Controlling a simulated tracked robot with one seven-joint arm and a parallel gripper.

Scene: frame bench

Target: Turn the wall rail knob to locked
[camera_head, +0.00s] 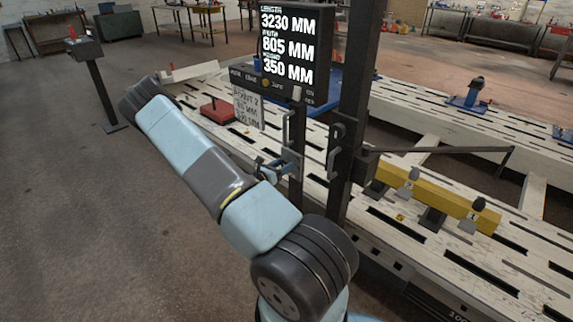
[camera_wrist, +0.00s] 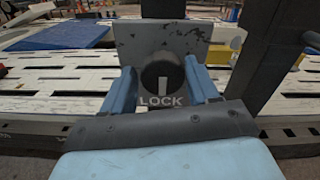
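The wall rail knob (camera_wrist: 161,72) is dark and round, with a white bar on its face. In the wrist view the bar stands upright, its lower end toward the white word LOCK (camera_wrist: 162,101). Behind the knob is a scuffed grey plate (camera_wrist: 193,32). In the head view my gripper (camera_head: 274,166) is at a small plate (camera_head: 291,163) by the dark post; the knob itself is hidden or too small to make out there.
A dark post (camera_head: 350,110) stands just right of my gripper, with a hook (camera_head: 335,145) on it. A display board (camera_head: 290,48) is above. A white slotted bench (camera_head: 390,225) with a yellow bar (camera_head: 435,196) lies beyond. Open floor (camera_head: 90,210) is at left.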

